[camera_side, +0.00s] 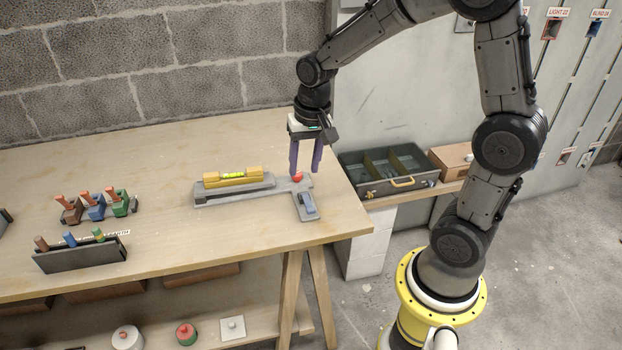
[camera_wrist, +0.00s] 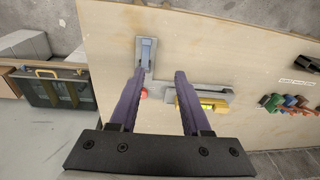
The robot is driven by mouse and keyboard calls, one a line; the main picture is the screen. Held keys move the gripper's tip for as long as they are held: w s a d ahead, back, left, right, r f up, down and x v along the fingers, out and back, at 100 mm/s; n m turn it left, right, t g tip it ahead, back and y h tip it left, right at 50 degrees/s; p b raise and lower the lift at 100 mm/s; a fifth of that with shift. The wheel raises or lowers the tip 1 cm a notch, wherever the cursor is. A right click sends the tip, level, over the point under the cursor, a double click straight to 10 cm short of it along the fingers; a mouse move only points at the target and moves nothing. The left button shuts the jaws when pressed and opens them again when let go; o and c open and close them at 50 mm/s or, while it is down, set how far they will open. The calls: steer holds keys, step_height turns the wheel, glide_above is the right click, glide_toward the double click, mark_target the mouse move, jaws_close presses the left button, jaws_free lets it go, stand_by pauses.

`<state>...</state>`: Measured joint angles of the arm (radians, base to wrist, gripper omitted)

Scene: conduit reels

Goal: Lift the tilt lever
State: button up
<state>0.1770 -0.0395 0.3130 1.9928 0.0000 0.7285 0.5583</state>
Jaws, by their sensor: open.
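A grey fixture (camera_side: 235,195) lies on the wooden bench, carrying a yellow spirit level (camera_side: 233,177) with a green vial. A blue-grey lever (camera_side: 307,203) sits on its plate at the right front end, lying low. It also shows in the wrist view (camera_wrist: 146,52), just beyond the left finger's tip. A red ball knob (camera_side: 297,177) is on the fixture; in the wrist view (camera_wrist: 144,94) the left finger partly covers it. My gripper (camera_side: 304,171) is open with purple fingers pointing down, empty, over the fixture's right end near the knob. Fingertip height is hard to judge.
Coloured switches (camera_side: 96,206) and a dark holder with coloured handles (camera_side: 82,253) stand at the bench's left. A dark open toolbox (camera_side: 390,188) and a cardboard box (camera_side: 453,160) are beyond the right edge. The bench front and centre are clear. A block wall stands behind.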

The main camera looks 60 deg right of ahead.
steer(key=g, duration=0.2)
glide_above(311, 209)
steer(key=shift+m, duration=0.3)
step_height(311, 209, down, 6)
steer(key=shift+r, duration=0.15)
steer(key=shift+f, duration=3.85)
